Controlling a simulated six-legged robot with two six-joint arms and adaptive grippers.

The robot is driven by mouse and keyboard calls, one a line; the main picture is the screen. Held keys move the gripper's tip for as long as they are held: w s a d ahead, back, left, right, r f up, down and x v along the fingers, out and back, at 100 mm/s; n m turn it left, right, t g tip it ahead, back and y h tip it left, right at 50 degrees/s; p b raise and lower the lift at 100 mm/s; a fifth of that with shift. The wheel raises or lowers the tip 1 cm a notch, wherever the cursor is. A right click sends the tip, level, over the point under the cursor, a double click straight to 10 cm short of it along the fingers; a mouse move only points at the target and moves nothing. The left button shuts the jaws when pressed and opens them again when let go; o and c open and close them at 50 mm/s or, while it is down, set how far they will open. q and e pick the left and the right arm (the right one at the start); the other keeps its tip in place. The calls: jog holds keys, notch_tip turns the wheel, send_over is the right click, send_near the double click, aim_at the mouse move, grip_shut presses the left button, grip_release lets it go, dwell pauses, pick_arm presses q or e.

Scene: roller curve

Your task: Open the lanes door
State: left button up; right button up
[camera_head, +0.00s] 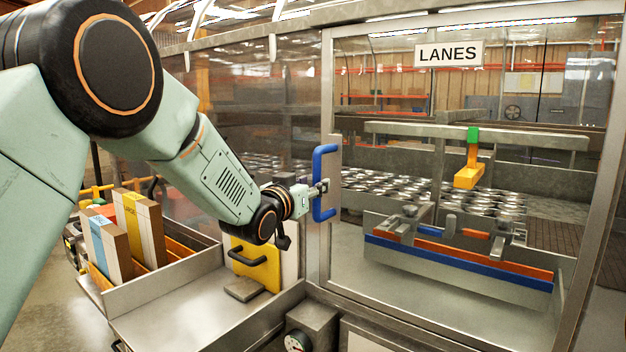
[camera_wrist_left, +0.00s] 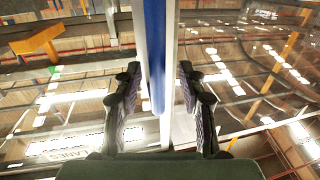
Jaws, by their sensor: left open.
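The lanes door (camera_head: 470,150) is a clear panel in a grey metal frame, with a sign (camera_head: 448,54) reading LANES near its top. It looks shut. A blue upright handle (camera_head: 322,165) sits on its left frame edge. My left gripper (camera_head: 322,188) is at the handle, at its lower half. In the left wrist view the blue handle (camera_wrist_left: 155,60) runs between the two open fingers (camera_wrist_left: 152,105), with a gap on each side. I cannot tell whether any finger touches it. My right gripper is in neither view.
Behind the door are many metal cans (camera_head: 430,190), an orange-yellow part with a green top (camera_head: 470,170), and a rail with blue and orange strips (camera_head: 460,258). A metal tray (camera_head: 180,305) with upright boxes (camera_head: 130,235) stands below my left arm. A gauge (camera_head: 298,341) is at the bottom.

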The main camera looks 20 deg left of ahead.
pick_arm(q)
jog(key=w, duration=0.1)
jog(key=w+d, duration=0.1)
jog(key=shift+w+f, duration=0.25)
jog(key=shift+w, duration=0.1)
jog(key=shift+d+r, duration=0.1)
jog(key=shift+r, duration=0.05)
jog(key=shift+s+r, duration=0.4)
jog(key=shift+s, duration=0.1)
jog(key=shift+s+a, duration=0.1)
jog(key=shift+a, duration=0.25)
jog(key=shift+w+f, duration=0.3)
jog(key=shift+w, duration=0.2)
jog(key=shift+c, duration=0.4)
jog(key=shift+w+d+f, duration=0.1)
jog(key=shift+w+f, duration=0.05)
jog(key=shift+w, duration=0.15)
jog(key=shift+c, duration=0.8)
jog(key=shift+d, duration=0.1)
jog(key=shift+c, duration=0.8)
jog(key=shift+s+r, duration=0.2)
jog(key=shift+s, duration=0.15)
jog(key=c, duration=0.3)
jog(key=shift+c, duration=0.7)
grip_shut()
